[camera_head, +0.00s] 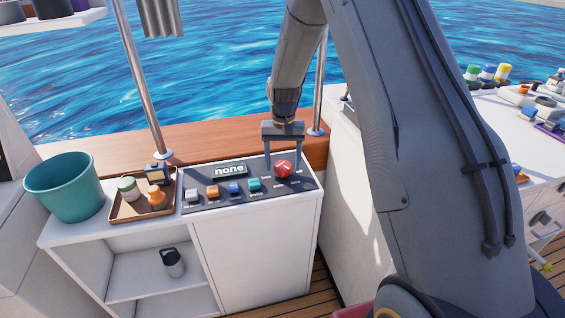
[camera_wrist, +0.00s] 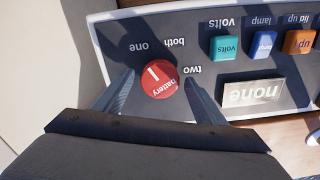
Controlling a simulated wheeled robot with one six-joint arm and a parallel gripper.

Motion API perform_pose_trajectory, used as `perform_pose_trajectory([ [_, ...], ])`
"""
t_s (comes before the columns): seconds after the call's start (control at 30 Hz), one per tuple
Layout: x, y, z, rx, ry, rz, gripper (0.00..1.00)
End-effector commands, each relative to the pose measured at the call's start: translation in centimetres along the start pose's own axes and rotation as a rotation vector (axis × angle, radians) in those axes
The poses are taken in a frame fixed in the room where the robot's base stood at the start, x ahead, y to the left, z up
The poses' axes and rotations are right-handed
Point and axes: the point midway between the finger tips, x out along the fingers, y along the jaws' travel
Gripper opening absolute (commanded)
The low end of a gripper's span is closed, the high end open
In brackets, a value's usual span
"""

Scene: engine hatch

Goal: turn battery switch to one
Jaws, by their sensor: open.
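The battery switch is a round red knob (camera_head: 283,169) at the right end of a dark panel (camera_head: 205,200) on the white cabinet. In the wrist view the red knob (camera_wrist: 159,84) has a white line on its upper left and the word "battery", upside down. The labels "one" (camera_wrist: 142,45), "both" (camera_wrist: 175,42) and "two" (camera_wrist: 193,70) surround it. A display (camera_wrist: 252,92) on the panel reads "none". My gripper (camera_head: 283,160) points down over the knob. Its fingers are open, one on either side of the knob, with gaps showing in the wrist view.
Teal (camera_head: 254,184), blue (camera_head: 235,189), orange (camera_head: 212,192) and grey (camera_head: 191,195) switches line the panel. A brown tray (camera_head: 128,211) with small bottles and a teal bucket (camera_head: 63,188) stand left. A metal rail post (camera_head: 319,90) rises behind my gripper.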

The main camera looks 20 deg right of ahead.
Motion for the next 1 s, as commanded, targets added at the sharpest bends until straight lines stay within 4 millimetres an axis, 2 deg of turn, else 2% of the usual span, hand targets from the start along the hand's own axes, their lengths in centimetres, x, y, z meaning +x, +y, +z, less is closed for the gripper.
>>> perform_pose_trajectory([
  [0.17, -0.9, 0.0, -0.1, 0.000, 0.001, 0.000, 0.65],
  [0.4, -4.7, 0.0, -0.1, 0.000, 0.004, -0.001, 0.65],
  [0.6, -7.1, 0.0, -0.1, 0.000, 0.002, 0.000, 0.65],
  [1.0, -7.8, 0.0, 0.0, 0.000, 0.000, 0.000, 0.65],
])
